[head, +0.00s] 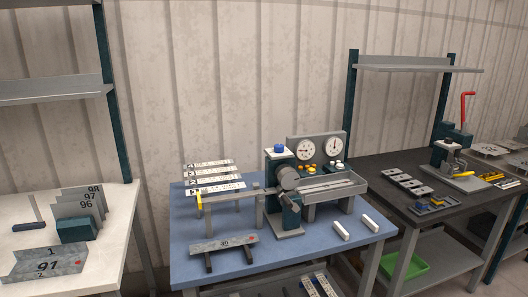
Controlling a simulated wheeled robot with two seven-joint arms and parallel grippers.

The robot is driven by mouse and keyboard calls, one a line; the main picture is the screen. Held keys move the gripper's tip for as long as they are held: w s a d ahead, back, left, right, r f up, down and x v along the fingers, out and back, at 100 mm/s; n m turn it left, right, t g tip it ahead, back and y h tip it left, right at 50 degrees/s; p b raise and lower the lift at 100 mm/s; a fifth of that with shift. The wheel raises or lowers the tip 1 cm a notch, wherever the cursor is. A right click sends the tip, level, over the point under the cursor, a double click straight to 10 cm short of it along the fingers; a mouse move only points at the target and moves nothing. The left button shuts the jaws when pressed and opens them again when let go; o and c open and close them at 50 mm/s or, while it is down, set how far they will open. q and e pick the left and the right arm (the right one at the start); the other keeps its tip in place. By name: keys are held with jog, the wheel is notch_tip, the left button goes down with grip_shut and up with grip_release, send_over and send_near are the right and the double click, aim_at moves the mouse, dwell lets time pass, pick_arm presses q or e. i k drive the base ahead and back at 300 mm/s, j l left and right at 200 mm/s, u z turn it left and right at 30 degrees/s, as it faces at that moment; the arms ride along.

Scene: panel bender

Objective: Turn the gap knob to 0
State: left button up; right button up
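The panel bender (283,190) stands on the blue-topped table (190,262). It has a dark green upright body with a blue cap on its top and grey round parts on its front. A grey panel behind it carries two white dials, the left dial (306,150) and the right dial (333,147). Small yellow, orange and white knobs (311,168) sit below the dials. I cannot tell which part is the gap knob, and no 0 mark or setting is readable at this size. Neither of my grippers is in view.
Labelled strips (215,183) lie on a rack left of the bender, with a yellow part at its end. A grey plate on stands (223,243) and two white blocks (341,231) are at the front. Side benches hold numbered plates (92,203) and a red-handled press (463,135).

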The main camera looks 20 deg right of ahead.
aim_at(279, 147)
jog(key=i+j+z, duration=0.2)
jog(key=i+z, duration=0.15)
jog(key=i+j+z, duration=0.7)
jog(key=i+j, duration=0.1)
